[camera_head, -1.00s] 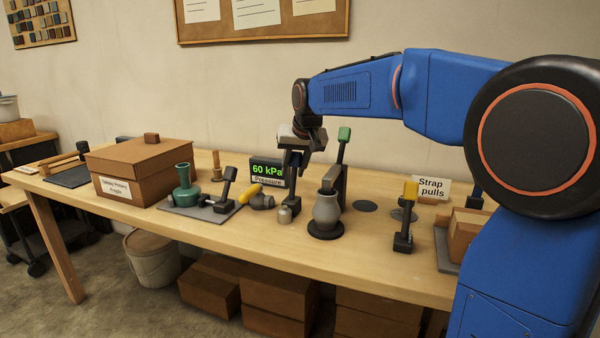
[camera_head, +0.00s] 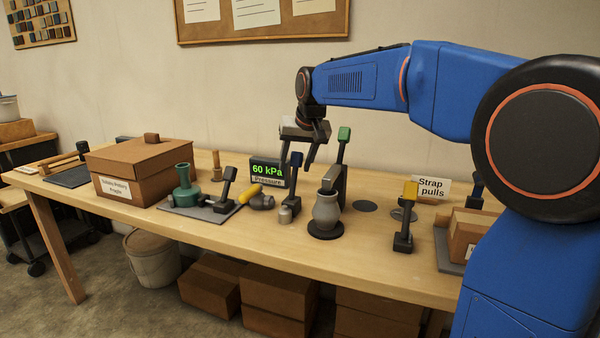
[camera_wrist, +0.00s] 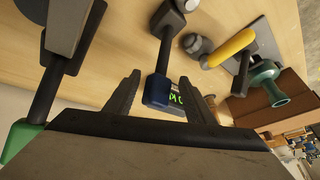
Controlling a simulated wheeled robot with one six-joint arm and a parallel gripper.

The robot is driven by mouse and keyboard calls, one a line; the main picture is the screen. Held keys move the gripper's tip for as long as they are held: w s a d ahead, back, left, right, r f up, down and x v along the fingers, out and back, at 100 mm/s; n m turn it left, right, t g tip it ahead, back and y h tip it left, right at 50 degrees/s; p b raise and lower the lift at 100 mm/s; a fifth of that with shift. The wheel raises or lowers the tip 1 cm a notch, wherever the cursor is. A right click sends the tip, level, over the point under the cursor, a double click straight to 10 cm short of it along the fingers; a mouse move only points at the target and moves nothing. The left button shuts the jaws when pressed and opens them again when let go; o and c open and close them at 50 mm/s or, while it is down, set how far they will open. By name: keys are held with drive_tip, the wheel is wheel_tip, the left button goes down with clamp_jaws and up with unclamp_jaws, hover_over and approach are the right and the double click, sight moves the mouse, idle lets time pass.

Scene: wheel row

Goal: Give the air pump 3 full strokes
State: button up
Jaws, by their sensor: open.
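A pressure display (camera_head: 268,171) reads 60 kPa on the bench. Just right of it stands a dark lever with a blue grip (camera_head: 296,159); I cannot tell for sure which lever is the air pump's. The blue grip also shows in the wrist view (camera_wrist: 158,94), lying in line with the gap between my fingers. My gripper (camera_head: 311,154) is open and empty, just above and beside the blue grip. The fingers also show in the wrist view (camera_wrist: 162,78), apart from each other. Whether they touch the lever cannot be told.
A green-tipped lever (camera_head: 344,135) stands close on the right, behind a grey vase (camera_head: 326,209). A yellow-tipped lever (camera_head: 411,190) is further right by the "Strap pulls" sign (camera_head: 430,187). Left are a yellow handle (camera_head: 250,193), teal vase (camera_head: 186,190) and brown box (camera_head: 140,170).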

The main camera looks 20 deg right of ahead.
sight(297, 156)
drive_tip(key=shift+v, duration=2.15)
